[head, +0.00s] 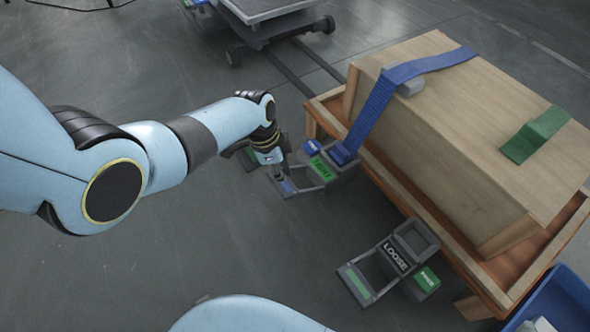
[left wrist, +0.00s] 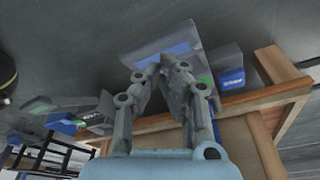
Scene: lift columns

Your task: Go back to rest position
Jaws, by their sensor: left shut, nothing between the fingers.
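My left gripper (head: 280,172) reaches in from the left in the head view, beside the ratchet device with a green label reading TIGHT (head: 321,169). In the left wrist view my left gripper (left wrist: 160,65) has its fingertips together, with nothing seen between them. Its tips overlap the grey and blue ratchet part (left wrist: 175,42) in that picture; contact cannot be told. The blue strap (head: 375,105) runs from this device up over the wooden crate (head: 460,120). My right gripper is not in view; only a light blue part of me shows at the bottom edge.
A second ratchet marked LOOSE (head: 395,257) lies nearer, by the orange wooden pallet edge (head: 425,213). A green strap piece (head: 535,133) lies on the crate. A blue bin (head: 560,300) is at lower right. A wheeled cart (head: 270,18) stands behind. The floor at left is clear.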

